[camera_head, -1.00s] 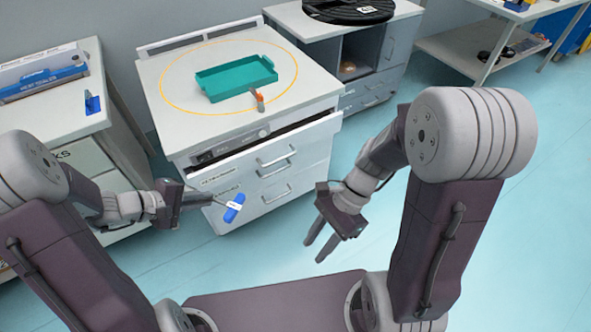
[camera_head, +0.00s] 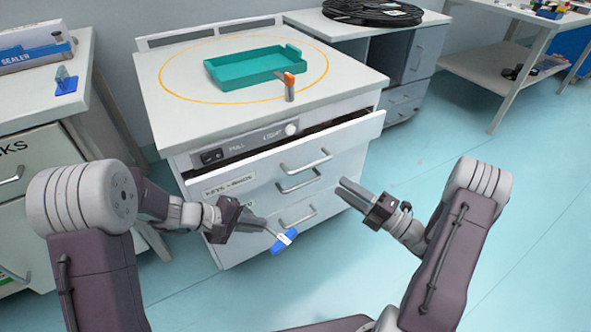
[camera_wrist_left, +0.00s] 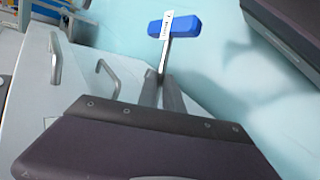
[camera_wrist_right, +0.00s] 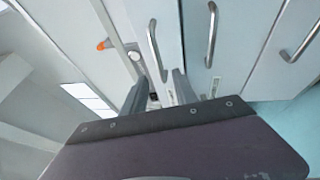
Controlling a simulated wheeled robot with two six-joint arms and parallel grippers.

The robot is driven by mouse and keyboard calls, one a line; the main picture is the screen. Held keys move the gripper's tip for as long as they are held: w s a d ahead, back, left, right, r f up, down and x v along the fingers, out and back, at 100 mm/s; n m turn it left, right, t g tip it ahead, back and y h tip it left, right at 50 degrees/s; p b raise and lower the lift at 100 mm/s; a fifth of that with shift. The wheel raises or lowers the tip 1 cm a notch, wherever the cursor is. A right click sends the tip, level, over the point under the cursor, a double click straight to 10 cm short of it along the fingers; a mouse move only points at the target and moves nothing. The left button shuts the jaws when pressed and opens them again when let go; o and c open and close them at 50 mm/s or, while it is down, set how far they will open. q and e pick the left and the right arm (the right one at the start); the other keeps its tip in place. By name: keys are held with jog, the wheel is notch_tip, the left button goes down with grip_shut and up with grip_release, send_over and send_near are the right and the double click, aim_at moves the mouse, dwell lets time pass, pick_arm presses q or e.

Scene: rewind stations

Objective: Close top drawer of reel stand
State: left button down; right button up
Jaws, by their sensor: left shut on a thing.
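The white drawer stand (camera_head: 160,110) has its top drawer (camera_head: 245,172) partly out, with a dark gap behind its front. The bar handle (camera_head: 306,163) of that drawer is in the middle of the front. My right gripper (camera_head: 343,187) is open and empty, just right of and below that handle in the head view. In the right wrist view the handle (camera_wrist_right: 155,50) appears ahead of the spread fingers. My left gripper (camera_head: 264,226) is shut on the metal shank of a blue-handled tool (camera_head: 284,241), in front of the lower drawers. The blue handle (camera_wrist_left: 175,27) sticks out beyond the fingers.
On the stand top are a teal tray (camera_head: 225,80), a yellow ring marking and an orange-tipped post (camera_head: 289,87). A grey cabinet with a black reel (camera_head: 372,12) stands behind right. A heat-sealer bench (camera_head: 30,110) is left.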

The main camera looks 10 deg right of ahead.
aim_at(303, 157)
jog(key=b+x, duration=0.4)
jog(key=x, duration=0.7)
jog(key=shift+w+a+r, duration=0.2)
jog(key=shift+w+a, duration=0.05)
grip_shut()
dwell(0.9)
jog(key=shift+w+a+r, duration=0.1)
jog(key=shift+w, duration=0.05)
jog(key=w+p, duration=0.1)
jog(key=w+a+p, duration=0.1)
jog(key=w, duration=0.1)
jog(key=shift+w+a, duration=0.15)
jog(key=shift+w, duration=0.25)
